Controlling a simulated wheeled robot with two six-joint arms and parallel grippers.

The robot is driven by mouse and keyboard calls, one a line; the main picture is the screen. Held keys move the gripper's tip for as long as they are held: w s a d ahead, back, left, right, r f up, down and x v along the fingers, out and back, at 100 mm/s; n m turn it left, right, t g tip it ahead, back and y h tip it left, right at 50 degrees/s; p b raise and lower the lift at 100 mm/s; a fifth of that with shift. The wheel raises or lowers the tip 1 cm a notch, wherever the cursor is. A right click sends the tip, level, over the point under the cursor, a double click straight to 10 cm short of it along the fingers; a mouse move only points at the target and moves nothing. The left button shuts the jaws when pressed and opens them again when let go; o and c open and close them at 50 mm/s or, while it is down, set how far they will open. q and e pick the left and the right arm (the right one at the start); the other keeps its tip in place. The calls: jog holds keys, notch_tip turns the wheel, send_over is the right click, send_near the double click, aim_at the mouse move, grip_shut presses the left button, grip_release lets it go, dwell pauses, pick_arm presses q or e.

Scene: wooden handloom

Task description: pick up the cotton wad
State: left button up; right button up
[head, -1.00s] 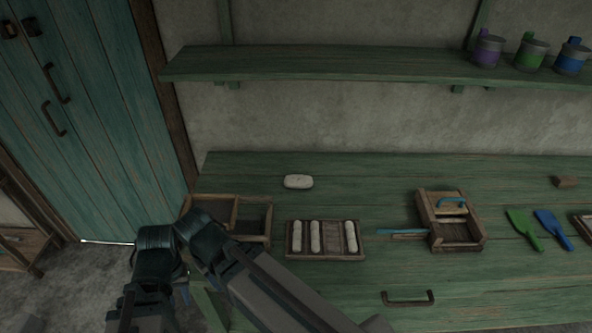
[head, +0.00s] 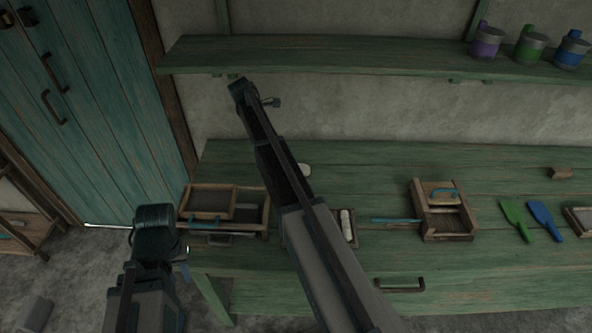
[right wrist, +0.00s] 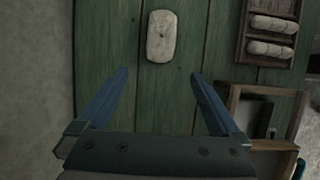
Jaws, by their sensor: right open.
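The cotton wad, a pale rounded block with a small dark dot, lies on the green table. In the right wrist view the wad (right wrist: 161,36) is at the top centre, beyond the fingertips and lined up with the gap between them. In the head view only a sliver of the wad (head: 306,170) shows beside my right arm. My right gripper (right wrist: 160,75) is open and empty, its two blue fingers apart above the table. My left gripper (head: 186,265) is low at the table's left end, small and dark; its jaws are not clear.
A compartmented wooden box (head: 267,212) stands at the table's left end. A tray (head: 354,241) with white rolls is mostly hidden by my right arm. A wooden frame (head: 417,215), a green scoop (head: 514,218) and a blue one (head: 546,220) lie right. A shelf (head: 370,62) hangs above.

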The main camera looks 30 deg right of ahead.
jog(key=b+x, duration=0.7)
jog(key=x, duration=0.1)
jog(key=shift+a+f, duration=0.1)
jog(key=shift+a, duration=0.05)
jog(key=shift+s+f+b, duration=0.1)
jog(key=shift+f+b, duration=0.15)
jog(key=shift+b, duration=0.25)
jog(key=b+x, duration=0.4)
jog(key=x, duration=0.1)
jog(key=shift+s+d+b, duration=0.15)
jog(key=shift+d+b, duration=0.15)
jog(key=shift+d, duration=0.1)
jog(key=c, duration=1.2)
jog(key=shift+r, duration=0.2)
jog(key=shift+c, duration=0.2)
